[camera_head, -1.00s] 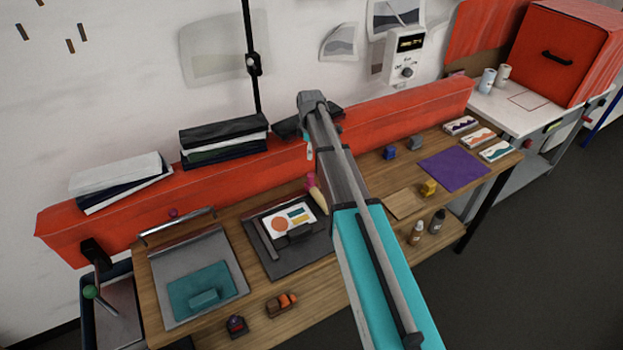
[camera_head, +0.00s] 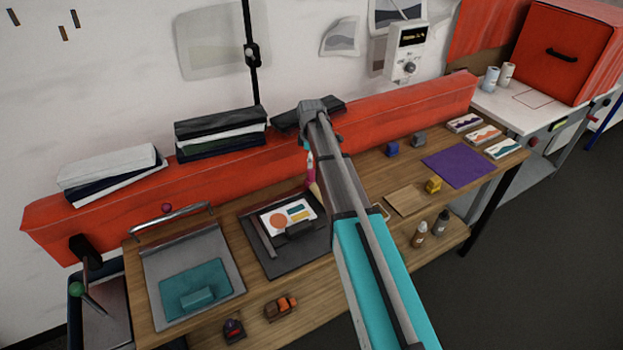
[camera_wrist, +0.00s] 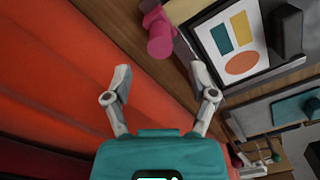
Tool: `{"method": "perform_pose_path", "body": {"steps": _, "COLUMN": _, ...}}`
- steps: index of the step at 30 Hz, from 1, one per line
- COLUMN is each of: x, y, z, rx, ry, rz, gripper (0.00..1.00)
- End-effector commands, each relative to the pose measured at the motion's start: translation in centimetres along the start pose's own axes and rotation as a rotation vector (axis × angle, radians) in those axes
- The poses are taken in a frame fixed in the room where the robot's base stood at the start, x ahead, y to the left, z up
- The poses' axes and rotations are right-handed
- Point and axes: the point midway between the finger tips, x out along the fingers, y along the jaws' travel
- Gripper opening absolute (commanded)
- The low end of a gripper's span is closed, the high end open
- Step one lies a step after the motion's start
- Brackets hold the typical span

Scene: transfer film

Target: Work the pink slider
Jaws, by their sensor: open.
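A pink knobbed piece (camera_wrist: 158,32), which looks like the slider, shows at the top of the wrist view beside the dark frame with the picture card (camera_wrist: 236,42). In the head view, part of the pink piece (camera_head: 311,179) shows at the left edge of my arm, right of the card (camera_head: 288,217) in its dark holder. The rest of it is hidden by my arm. My gripper (camera_wrist: 161,72) is open and empty, its fingers spread over the bench-back area, with the pink piece beyond the fingertips and apart from them. In the head view my gripper is mostly hidden.
A long red rail (camera_head: 230,165) runs along the back of the wooden bench and lies close under my gripper. A grey tray with a teal block (camera_head: 197,298) stands at left. A purple mat (camera_head: 458,166) lies at right.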

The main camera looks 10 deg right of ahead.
Motion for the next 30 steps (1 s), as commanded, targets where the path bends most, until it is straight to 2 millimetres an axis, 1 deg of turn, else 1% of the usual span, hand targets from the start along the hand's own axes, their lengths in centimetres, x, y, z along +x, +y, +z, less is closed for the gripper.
{"method": "perform_pose_path", "body": {"steps": 1, "x": 0.8, "y": 0.0, "z": 0.0, "rx": 0.0, "ry": 0.0, "rz": 0.0, "gripper": 0.73}}
{"method": "perform_pose_path", "body": {"steps": 18, "x": 5.1, "y": 0.0, "z": 0.1, "rx": 0.001, "ry": 0.0, "rz": 0.0, "gripper": 0.73}}
{"method": "perform_pose_path", "body": {"steps": 24, "x": 6.3, "y": 0.0, "z": 0.1, "rx": 0.001, "ry": 0.0, "rz": 0.0, "gripper": 0.73}}
{"method": "perform_pose_path", "body": {"steps": 30, "x": 6.9, "y": 0.0, "z": 0.1, "rx": 0.002, "ry": 0.0, "rz": 0.0, "gripper": 0.73}}
